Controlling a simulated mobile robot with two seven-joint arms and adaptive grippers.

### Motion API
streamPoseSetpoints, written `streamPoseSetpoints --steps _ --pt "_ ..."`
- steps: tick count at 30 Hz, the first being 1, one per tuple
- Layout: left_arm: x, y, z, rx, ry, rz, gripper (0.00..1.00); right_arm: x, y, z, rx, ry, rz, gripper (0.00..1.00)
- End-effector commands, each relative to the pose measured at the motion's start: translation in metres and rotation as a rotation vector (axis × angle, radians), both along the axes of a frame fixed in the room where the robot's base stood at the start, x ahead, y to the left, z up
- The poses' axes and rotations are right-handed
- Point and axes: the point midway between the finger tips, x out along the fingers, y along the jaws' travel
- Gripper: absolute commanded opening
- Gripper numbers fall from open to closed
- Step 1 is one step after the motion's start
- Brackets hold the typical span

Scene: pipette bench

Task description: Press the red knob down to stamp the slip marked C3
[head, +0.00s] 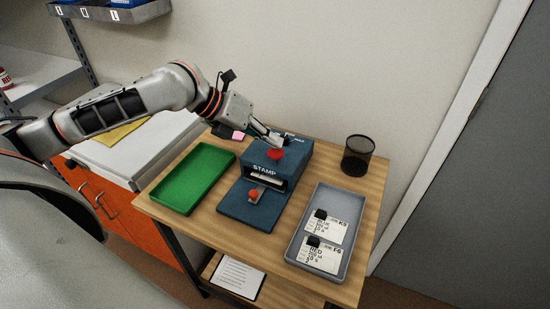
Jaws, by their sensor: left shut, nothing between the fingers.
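The blue stamp machine (249,206) stands in the middle of the wooden table, with the word STAMP on its front. A red knob (276,155) sits on its top. A slip (266,177) shows partly in its slot; its marking cannot be read. A smaller red piece (253,194) is on the front part of the machine. My left gripper (275,141) is shut and empty, just above or at the red knob; I cannot tell whether it touches. My right gripper is not in view.
A green tray (163,192) lies left of the machine. A grey tray (299,246) at the right holds two printed slips (323,252). A black mesh cup (357,156) stands at the back right. A paper sheet (237,277) lies on the lower shelf.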

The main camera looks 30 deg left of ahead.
Motion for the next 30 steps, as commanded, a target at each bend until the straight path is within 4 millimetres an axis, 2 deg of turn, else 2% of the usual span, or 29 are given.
streamPoseSetpoints --steps 30 --pt "0.0 0.0003 -0.008 0.001 0.0 0.001 0.0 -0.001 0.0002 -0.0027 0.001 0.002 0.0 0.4"
